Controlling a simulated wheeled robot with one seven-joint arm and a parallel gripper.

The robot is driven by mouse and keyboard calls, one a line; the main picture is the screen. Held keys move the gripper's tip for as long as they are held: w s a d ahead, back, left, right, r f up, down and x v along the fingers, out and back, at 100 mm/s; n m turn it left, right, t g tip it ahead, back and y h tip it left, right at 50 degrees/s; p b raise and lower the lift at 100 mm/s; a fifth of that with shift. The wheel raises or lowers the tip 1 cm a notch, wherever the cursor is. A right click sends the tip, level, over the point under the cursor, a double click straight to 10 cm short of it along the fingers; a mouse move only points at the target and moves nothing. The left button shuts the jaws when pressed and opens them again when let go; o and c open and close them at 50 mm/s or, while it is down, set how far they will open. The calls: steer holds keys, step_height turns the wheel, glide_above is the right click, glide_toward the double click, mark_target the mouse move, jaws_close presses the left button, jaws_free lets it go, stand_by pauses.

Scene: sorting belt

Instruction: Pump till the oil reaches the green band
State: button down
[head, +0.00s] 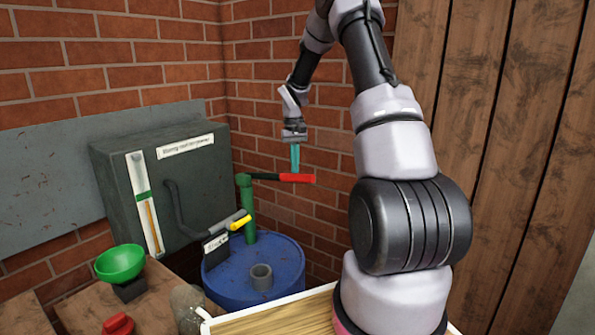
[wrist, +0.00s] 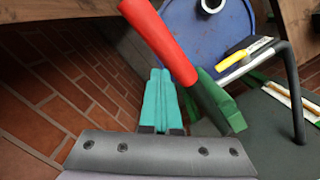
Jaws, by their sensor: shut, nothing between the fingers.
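The green hand pump (head: 249,215) stands on the blue drum (head: 290,265), its lever ending in a red grip (head: 298,178). My gripper (head: 295,170) points down at the red grip with its teal fingers shut and empty. In the wrist view the shut fingertips (wrist: 158,72) are close beside the red grip (wrist: 160,38); I cannot tell whether they touch it. The dark grey tank (head: 205,165) carries a white gauge strip (head: 136,172) with a green band (head: 143,197). An amber oil column (head: 154,228) shows on it, its top just below the band.
A green bowl (head: 121,263) and a red object (head: 118,324) sit at the lower left. Brick walls are behind; a wooden wall (head: 500,150) is at the right.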

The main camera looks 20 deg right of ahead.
step_height(320, 180, up, 11)
steer(key=w, duration=0.1)
stand_by(0.4)
stand_by(0.9)
steer(key=s+a+r+m+t, duration=0.1)
steer(key=s+a+r+t, duration=0.25)
steer(key=s+r, duration=0.6)
steer(key=s+a+r+t, duration=0.2)
steer(key=s+a+r, duration=0.4)
steer(key=s, duration=0.7)
steer(key=s+m+t+y, duration=0.1)
steer(key=s+t, duration=0.2)
steer(key=s, duration=0.7)
steer(key=shift+s+a+f+y, duration=0.15)
steer(key=shift+s+a+y, duration=0.15)
steer(key=shift+y, duration=0.1)
steer(key=shift+w, duration=0.1)
